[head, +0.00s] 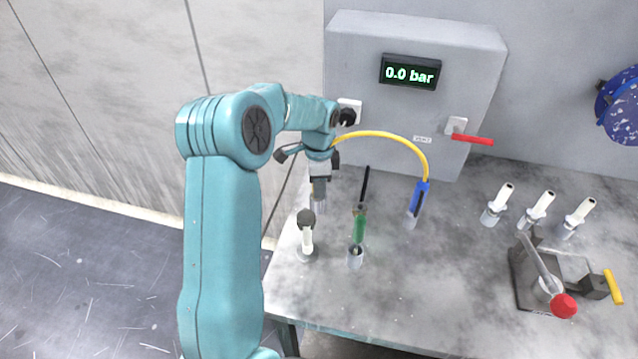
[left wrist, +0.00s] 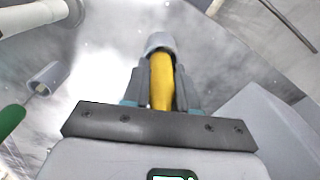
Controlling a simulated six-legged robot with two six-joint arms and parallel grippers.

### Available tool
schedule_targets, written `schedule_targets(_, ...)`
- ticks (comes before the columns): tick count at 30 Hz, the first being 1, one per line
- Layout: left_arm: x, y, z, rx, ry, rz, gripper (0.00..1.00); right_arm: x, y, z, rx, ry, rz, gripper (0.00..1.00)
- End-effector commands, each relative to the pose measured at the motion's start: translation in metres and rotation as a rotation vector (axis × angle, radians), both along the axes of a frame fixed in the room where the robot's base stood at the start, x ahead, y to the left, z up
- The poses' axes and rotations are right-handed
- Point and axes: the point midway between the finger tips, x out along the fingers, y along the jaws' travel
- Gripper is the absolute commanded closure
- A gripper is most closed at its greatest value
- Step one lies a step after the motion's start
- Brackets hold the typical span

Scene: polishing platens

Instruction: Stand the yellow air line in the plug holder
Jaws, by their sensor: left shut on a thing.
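The yellow air line (head: 385,136) arcs from my left gripper (head: 320,190) over to a blue tool (head: 418,200) standing on the bench. My left gripper is shut on the yellow end of the line (left wrist: 161,80), which shows between its fingers in the left wrist view. A grey cup, seemingly the plug holder (left wrist: 159,41), surrounds or lies just beyond the tip of that end. I cannot tell how deep the tip sits in it. In the head view my fingers hide the held end. My right gripper is not in view.
A green-handled tool (head: 359,228) stands in a grey cup close by, beside a white piece with a dark knob (head: 307,235). Behind is a grey box with a 0.0 bar display (head: 410,73) and a red lever (head: 472,139). Several white-topped holders and a clamp (head: 545,280) stand right.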

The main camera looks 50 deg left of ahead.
Motion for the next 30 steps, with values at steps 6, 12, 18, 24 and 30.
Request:
schedule_targets(6,0.000,0.000,-0.003,0.000,0.000,0.000,0.63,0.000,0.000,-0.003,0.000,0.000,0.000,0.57)
schedule_targets(12,0.000,0.000,-0.003,0.000,0.000,0.000,0.47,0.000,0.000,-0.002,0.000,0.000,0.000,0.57)
schedule_targets(18,0.000,0.000,0.003,0.001,-0.001,0.000,0.47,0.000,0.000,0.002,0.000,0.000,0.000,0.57)
schedule_targets(24,0.001,0.000,0.036,0.003,-0.007,-0.001,0.47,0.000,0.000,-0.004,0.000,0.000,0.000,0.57)
schedule_targets(30,0.001,0.000,0.083,0.003,-0.005,-0.001,0.47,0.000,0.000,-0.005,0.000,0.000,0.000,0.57)
